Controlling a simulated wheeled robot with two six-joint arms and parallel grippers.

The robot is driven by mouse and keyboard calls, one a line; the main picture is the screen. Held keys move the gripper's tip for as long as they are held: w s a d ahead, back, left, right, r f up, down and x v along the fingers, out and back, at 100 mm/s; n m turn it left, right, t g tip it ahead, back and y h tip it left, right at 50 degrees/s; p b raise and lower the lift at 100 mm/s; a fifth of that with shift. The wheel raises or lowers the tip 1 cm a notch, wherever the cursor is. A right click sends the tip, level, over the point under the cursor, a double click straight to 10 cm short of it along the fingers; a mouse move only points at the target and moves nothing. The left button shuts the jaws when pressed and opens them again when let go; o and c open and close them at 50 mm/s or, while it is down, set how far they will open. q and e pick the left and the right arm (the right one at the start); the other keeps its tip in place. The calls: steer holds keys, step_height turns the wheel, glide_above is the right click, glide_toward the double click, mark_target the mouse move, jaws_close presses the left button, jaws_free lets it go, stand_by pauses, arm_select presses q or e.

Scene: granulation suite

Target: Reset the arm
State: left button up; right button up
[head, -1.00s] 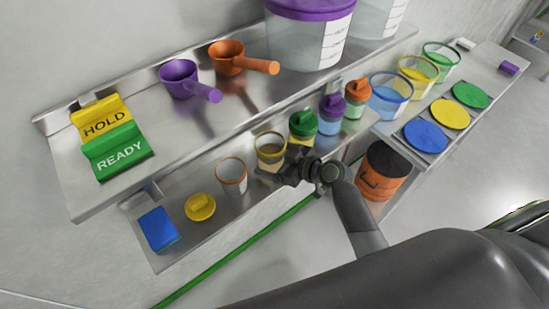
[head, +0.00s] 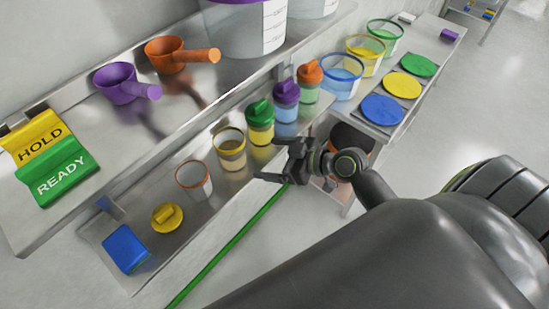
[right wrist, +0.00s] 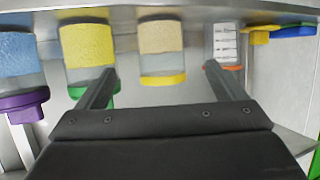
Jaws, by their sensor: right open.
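My right gripper (head: 268,160) is open and empty in front of the lower shelf (head: 140,205). In the right wrist view its two spread fingers (right wrist: 160,70) show with a yellow-rimmed jar of beige granules beyond the gap between them. That open jar (head: 232,160) stands on the lower shelf, apart from the fingers in the head view. Left of it are an orange-rimmed cup (head: 194,181) and a yellow lid (head: 167,217) lying on the shelf. Right of it stand lidded jars: green (head: 260,128), purple (head: 286,104) and orange (head: 309,85). My left gripper is not in view.
The upper shelf holds HOLD (head: 38,140) and READY (head: 58,176) signs, a purple scoop (head: 117,85) and an orange scoop (head: 170,56). Coloured bins, including a blue one (head: 342,80), stand at right beside flat discs.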

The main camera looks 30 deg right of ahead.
steer(key=shift+s+d+r, duration=0.1)
steer(key=shift+s, duration=0.05)
stand_by(0.5)
steer(key=s+d+f+m+g+h, duration=0.2)
steer(key=s+d+m+h, duration=0.1)
steer(key=s, duration=0.4)
steer(key=s+d+f+m+g+h, duration=0.2)
steer(key=s+g+h, duration=0.15)
steer(key=s, duration=0.25)
steer(key=s+d+f+m+g+h, duration=0.2)
steer(key=s+d+m+h, duration=0.15)
steer(key=s, duration=0.35)
step_height(320, 180, down, 27)
steer(key=b, duration=0.2)
steer(key=s+f+g+b, duration=0.2)
steer(key=s+f, duration=1.3)
steer(key=f, duration=0.3)
steer(key=shift+s+a+y, duration=0.2)
steer(key=shift+s+y, duration=0.1)
steer(key=shift+s, duration=0.05)
